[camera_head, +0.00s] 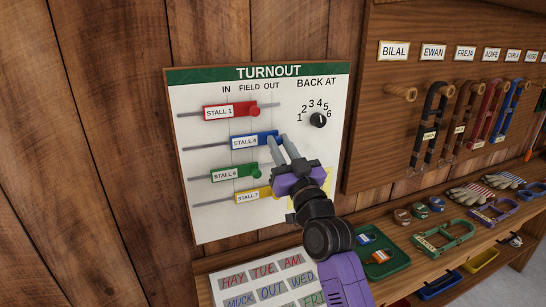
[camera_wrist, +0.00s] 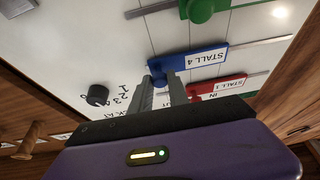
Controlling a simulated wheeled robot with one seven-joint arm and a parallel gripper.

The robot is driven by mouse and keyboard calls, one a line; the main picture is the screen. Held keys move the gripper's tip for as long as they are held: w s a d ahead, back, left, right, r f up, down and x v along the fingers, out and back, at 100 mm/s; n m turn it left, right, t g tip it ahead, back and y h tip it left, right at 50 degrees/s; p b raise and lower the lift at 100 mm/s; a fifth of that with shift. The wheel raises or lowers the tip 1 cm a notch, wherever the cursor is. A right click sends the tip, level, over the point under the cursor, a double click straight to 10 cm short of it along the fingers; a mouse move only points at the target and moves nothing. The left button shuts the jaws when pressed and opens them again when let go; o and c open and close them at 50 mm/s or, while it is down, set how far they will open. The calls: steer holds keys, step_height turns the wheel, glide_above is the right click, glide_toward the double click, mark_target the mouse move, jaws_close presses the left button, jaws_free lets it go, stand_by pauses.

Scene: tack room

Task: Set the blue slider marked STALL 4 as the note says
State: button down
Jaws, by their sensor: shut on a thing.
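The blue slider marked STALL 4 (camera_head: 264,137) sits on its rail on the white TURNOUT board (camera_head: 190,150), with its knob end close to the OUT line. It also shows in the wrist view (camera_wrist: 200,58). My gripper (camera_head: 277,140) reaches up from the lower right and is shut on the slider's blue knob; the fingertips also show there in the wrist view (camera_wrist: 160,82). A pale yellow note (camera_head: 327,186) on the board is mostly hidden behind my gripper, and its writing cannot be read.
The red STALL 1 slider (camera_head: 230,110) lies above, the green STALL 6 slider (camera_head: 228,174) and yellow STALL 7 slider (camera_head: 247,196) below. A black BACK AT dial (camera_head: 318,120) is to the right. A shelf with a green tray (camera_head: 396,262) and tack runs along the lower right.

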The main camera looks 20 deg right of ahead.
steer(key=shift+d, duration=0.3)
steer(key=c, duration=1.3)
jaws_free()
steer(key=shift+s+f, duration=0.15)
steer(key=shift+s, duration=0.05)
steer(key=b+v, duration=0.1)
steer(key=v, duration=0.6)
steer(key=shift+s, duration=0.2)
